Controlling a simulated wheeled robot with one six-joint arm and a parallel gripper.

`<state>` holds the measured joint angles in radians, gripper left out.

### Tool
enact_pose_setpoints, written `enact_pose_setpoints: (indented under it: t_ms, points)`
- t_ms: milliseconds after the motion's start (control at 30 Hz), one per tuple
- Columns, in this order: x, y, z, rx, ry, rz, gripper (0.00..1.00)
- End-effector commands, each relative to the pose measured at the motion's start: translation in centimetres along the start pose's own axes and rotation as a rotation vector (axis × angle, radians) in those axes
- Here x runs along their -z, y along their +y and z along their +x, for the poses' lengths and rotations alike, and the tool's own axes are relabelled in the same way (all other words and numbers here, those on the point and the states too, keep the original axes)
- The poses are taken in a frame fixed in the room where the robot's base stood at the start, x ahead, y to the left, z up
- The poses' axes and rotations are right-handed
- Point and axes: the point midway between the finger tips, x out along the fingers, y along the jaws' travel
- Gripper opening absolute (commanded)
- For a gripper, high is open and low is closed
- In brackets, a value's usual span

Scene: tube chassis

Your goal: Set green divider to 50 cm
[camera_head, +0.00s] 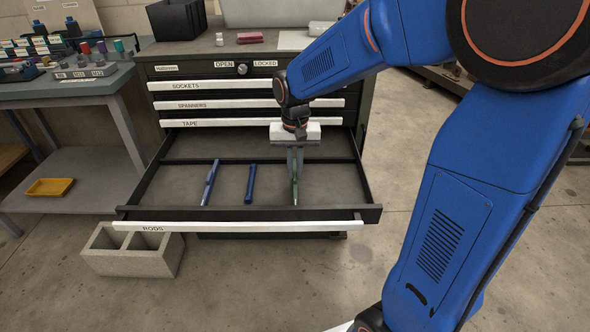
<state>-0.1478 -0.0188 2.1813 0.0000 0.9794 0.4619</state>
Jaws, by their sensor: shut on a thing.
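The open drawer labelled RODS (185,226) is pulled out from the dark cabinet. My gripper (296,176) reaches down into its right part and is shut on the green divider (295,194). Only the near end of the divider shows below the fingers; the rest is hidden behind them. A light blue piece (210,184) lies at the left of the drawer, slightly tilted in the picture. A dark blue piece (250,184) lies between it and the green divider. No scale marking can be read in this view.
Closed drawers labelled SOCKETS (220,85), SPANNERS (215,104) and TAPE (215,123) sit above. A hollow concrete block (130,262) stands on the floor by the drawer's left front. A workbench (80,90) stands at the left. The floor in front is clear.

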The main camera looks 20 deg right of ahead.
Motion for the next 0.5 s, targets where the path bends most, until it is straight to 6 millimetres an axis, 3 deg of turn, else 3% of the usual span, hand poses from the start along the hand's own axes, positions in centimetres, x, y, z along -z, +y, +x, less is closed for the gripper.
enact_pose_setpoints:
  t_ms: [500]
  points:
    - [0.04, 0.32, -0.05, 0.0, 0.001, 0.001, 0.0]
